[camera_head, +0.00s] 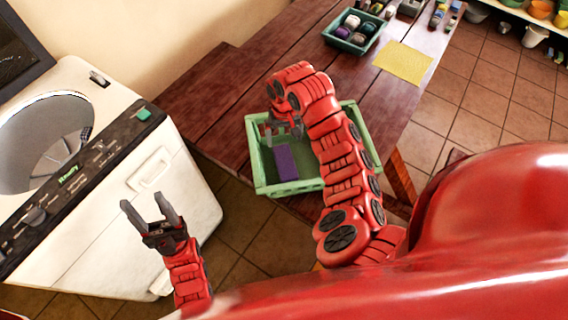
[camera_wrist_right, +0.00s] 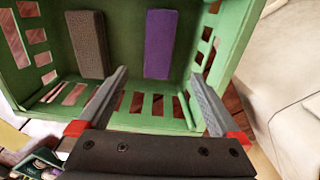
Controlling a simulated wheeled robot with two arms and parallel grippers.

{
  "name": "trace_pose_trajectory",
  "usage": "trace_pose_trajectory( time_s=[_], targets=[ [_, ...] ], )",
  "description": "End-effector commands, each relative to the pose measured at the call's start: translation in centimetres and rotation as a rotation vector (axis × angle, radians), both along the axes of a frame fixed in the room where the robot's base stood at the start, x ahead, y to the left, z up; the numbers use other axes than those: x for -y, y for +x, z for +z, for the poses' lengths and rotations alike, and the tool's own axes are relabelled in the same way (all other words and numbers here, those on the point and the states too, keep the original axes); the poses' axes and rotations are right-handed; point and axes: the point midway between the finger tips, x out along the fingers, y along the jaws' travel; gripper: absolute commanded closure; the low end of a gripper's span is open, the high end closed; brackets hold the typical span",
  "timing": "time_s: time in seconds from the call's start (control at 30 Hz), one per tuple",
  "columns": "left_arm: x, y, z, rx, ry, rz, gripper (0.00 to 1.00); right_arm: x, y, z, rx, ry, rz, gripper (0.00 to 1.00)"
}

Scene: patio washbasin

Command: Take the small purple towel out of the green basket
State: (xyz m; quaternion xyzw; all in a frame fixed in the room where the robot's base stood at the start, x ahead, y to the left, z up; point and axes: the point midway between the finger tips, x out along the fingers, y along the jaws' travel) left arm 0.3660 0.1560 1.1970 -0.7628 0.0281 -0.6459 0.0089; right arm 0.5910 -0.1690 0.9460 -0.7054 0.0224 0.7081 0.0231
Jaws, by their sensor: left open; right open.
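The green basket (camera_head: 257,165) sits on the wooden table near its front edge, partly hidden by my right arm. The small purple towel (camera_head: 286,162) lies folded inside it, towards the left side. In the right wrist view the towel (camera_wrist_right: 160,44) lies on the basket floor, next to a dark grey-brown folded cloth (camera_wrist_right: 88,45). My right gripper (camera_head: 283,130) is over the basket, open and empty, with its fingers (camera_wrist_right: 160,95) apart from the towel. My left gripper (camera_head: 152,206) is open and empty in front of the washing machine, away from the basket.
A white washing machine (camera_head: 150,172) with an open top stands at the left. A yellow cloth (camera_head: 404,62) and a dark green crate of rolled items (camera_head: 328,36) are further back on the wooden table (camera_head: 215,90). Tabletop left of the basket is clear.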

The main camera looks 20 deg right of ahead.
Motion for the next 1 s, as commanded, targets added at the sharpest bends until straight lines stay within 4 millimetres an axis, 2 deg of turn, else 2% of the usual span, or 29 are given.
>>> trace_pose_trajectory(
  time_s=[0.03, 0.3, 0.5, 0.63, 0.73, 0.87, 1.0],
  targets=[
    [0.0, 0.0, -0.9, 0.0, 0.0, 0.0, 0.43, 0.0, 0.0, -1.6, -0.001, 0.003, -0.001, 0.0],
    [0.0, 0.0, -4.0, 0.0, 0.0, 0.0, 0.43, 0.0, 0.0, -7.3, 0.002, 0.004, -0.002, 0.0],
    [0.0, 0.0, -4.9, 0.0, 0.0, 0.0, 0.43, 0.0, 0.1, -9.4, 0.005, 0.002, -0.001, 0.0],
    [0.0, 0.0, -4.5, 0.0, 0.0, 0.0, 0.43, 0.0, 0.0, -9.7, 0.003, 0.0, 0.0, 0.0],
    [0.0, 0.0, -3.4, 0.0, 0.0, 0.0, 0.43, 0.0, -0.2, -10.4, 0.0, -0.001, 0.002, 0.0],
    [0.0, 0.0, -2.2, 0.0, 0.0, 0.0, 0.43, 0.1, -0.5, -12.1, 0.0, -0.001, 0.0, 0.0],
    [0.0, 0.0, -2.0, 0.0, 0.0, 0.0, 0.43, 0.1, -0.3, -13.8, 0.003, 0.001, -0.002, 0.0]
  ],
)
